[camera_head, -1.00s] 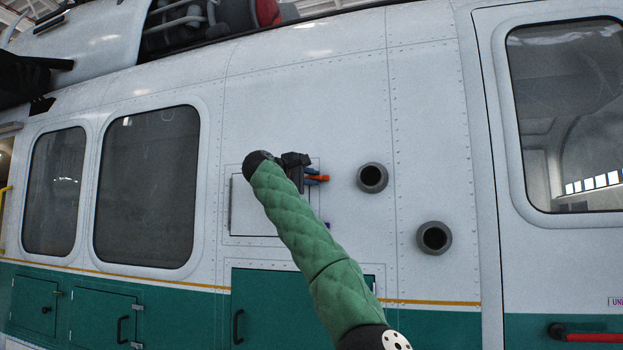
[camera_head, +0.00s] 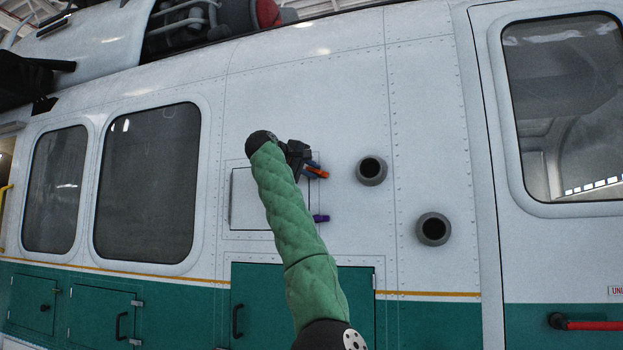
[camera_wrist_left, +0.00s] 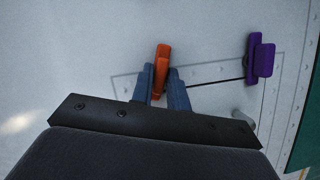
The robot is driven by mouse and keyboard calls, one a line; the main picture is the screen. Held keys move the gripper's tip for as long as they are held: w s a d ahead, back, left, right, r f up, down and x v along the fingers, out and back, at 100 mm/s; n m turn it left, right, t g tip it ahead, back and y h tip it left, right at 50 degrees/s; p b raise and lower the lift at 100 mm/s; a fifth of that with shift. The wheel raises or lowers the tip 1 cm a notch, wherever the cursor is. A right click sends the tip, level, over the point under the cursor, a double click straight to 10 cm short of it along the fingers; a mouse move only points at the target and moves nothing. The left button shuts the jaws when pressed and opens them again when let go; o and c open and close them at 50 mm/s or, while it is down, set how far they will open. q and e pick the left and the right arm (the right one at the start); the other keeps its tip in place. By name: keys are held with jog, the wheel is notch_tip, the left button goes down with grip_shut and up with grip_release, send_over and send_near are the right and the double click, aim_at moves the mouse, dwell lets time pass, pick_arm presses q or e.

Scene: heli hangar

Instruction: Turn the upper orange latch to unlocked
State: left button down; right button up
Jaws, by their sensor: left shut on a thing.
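The upper orange latch (camera_head: 317,172) is on the right edge of a small square panel on the white helicopter side. In the left wrist view the orange latch (camera_wrist_left: 162,66) sits between the blue fingers of my left gripper (camera_wrist_left: 163,90), which is shut on it. In the head view my left gripper (camera_head: 311,169) is at the panel's upper right, and its dark body and my green arm hide part of the panel. A purple latch (camera_head: 321,218) is below the orange one; it also shows in the left wrist view (camera_wrist_left: 260,60). My right gripper is not in view.
The square panel (camera_head: 245,205) is set in the white fuselage. Two round dark ports (camera_head: 371,171) and (camera_head: 434,230) stick out to its right. Green doors with handles (camera_head: 237,321) lie below. A red bar (camera_head: 590,325) is at lower right.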

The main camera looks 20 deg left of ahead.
pick_arm(q)
jog(key=m+g+y+b, duration=0.1)
jog(key=m+y+b, duration=0.1)
jog(key=m+b, duration=0.1)
jog(key=shift+f+m, duration=0.15)
jog(key=shift+m, duration=0.65)
jog(key=shift+d+m+g+y+b, duration=0.1)
jog(key=shift+m+g+y+b, duration=0.2)
jog(key=shift+m+y+b, duration=0.45)
jog(key=m+y, duration=0.1)
jog(key=m, duration=0.2)
jog(key=shift+d+y+b, duration=0.1)
jog(key=shift+y+b, duration=0.25)
jog(key=shift+d+r+m+y, duration=0.1)
jog(key=shift+r+m+y, duration=0.1)
jog(key=shift+m+y, duration=0.25)
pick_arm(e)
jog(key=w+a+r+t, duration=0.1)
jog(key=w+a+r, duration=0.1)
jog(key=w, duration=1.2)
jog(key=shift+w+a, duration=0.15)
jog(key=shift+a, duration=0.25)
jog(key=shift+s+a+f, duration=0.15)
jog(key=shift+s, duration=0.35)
